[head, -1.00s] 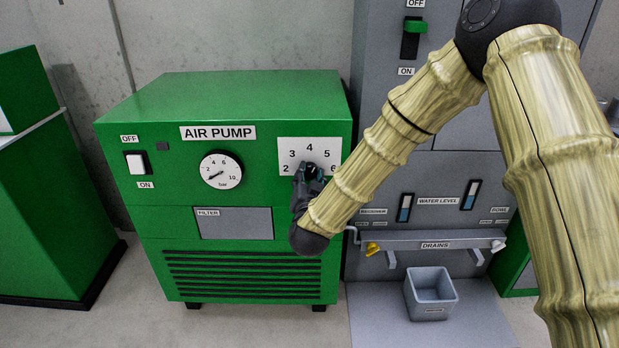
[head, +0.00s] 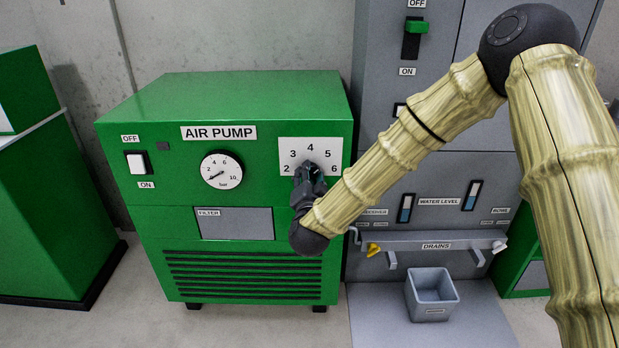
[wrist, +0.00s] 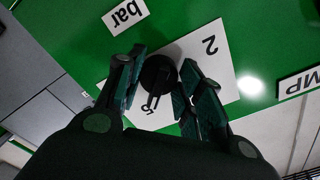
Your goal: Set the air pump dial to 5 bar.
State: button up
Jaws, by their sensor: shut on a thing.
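The air pump (head: 265,185) is a green cabinet with a white dial plate (head: 292,147) at its upper right, numbered around an arc; 2, 3, 4, 5 and 6 can be read. My gripper (head: 311,175) is at the plate's lower middle and covers most of the dial knob in the head view. In the wrist view the black dial knob (wrist: 157,73) sits between the two fingers of my gripper (wrist: 160,88), which are shut on it. I cannot clearly tell which number the knob points at.
A round bar gauge (head: 221,170) left of the plate has its needle toward the lower left. An on/off switch (head: 137,162) is further left. A grey cabinet (head: 455,170) stands close on the right, with a drain rail (head: 435,240) and a grey bin (head: 432,293) below.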

jog(key=o, duration=1)
jog(key=s, duration=1.2)
jog(key=shift+f, duration=0.1)
